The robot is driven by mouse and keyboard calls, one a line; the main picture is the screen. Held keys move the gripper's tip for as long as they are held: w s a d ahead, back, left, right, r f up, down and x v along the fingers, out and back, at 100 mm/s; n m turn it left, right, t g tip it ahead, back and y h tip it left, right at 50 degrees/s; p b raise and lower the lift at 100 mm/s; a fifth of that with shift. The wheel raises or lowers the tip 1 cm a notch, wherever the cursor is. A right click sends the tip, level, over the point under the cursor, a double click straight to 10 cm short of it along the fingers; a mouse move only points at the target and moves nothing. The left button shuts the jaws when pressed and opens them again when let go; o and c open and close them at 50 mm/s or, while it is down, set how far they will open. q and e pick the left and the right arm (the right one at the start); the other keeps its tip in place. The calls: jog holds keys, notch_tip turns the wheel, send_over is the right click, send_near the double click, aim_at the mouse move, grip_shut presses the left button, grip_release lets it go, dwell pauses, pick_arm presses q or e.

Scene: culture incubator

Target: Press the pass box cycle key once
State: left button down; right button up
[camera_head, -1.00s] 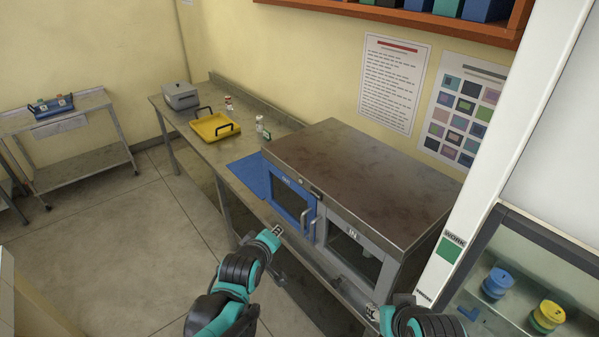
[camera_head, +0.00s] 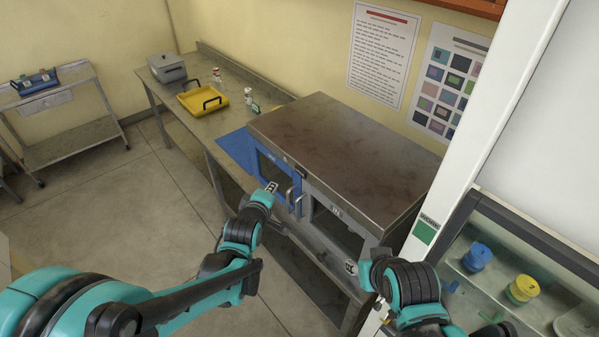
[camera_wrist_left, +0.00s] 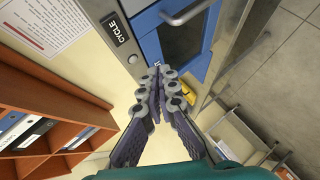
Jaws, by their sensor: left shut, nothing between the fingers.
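The pass box (camera_head: 345,150) is a steel cabinet on the bench, with a blue door (camera_head: 278,180) and a grey door. A dark CYCLE label (camera_head: 301,171) sits on its front frame above the doors. In the left wrist view the CYCLE label (camera_wrist_left: 115,30) is readable, with a small round silver key (camera_wrist_left: 132,59) beside it. My left gripper (camera_head: 271,187) is in front of the blue door, below the label. It is shut and empty, its fingertips (camera_wrist_left: 156,72) showing just beside the key; depth cannot be told. My right gripper (camera_head: 352,267) is low before the grey door, fingers unclear.
Door handles (camera_head: 294,200) stick out near my left gripper. A blue mat (camera_head: 238,148), a yellow tray (camera_head: 190,103) and a grey box (camera_head: 166,68) are on the bench to the left. A glass-fronted cabinet (camera_head: 540,243) stands at right. The floor (camera_head: 130,215) at left is clear.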

aim_at(296, 172)
pick_arm(q)
jog(key=w+d, duration=0.4)
jog(key=d, duration=0.1)
jog(key=shift+d, duration=0.35)
jog(key=shift+w+d, duration=0.15)
dwell(1.2)
jog(key=shift+w+d+b, duration=0.15)
jog(key=shift+d+b, duration=0.05)
jog(key=shift+b, duration=0.1)
jog(key=shift+w+d, duration=0.2)
jog(key=shift+d, duration=0.1)
dwell(0.5)
jog(key=shift+a, duration=0.1)
jog(key=shift+s+a, duration=0.5)
jog(key=shift+a, duration=0.05)
jog(key=shift+s+a, duration=0.75)
jog(key=shift+a, duration=0.3)
jog(key=shift+s+a, duration=0.7)
jog(key=shift+a, duration=0.3)
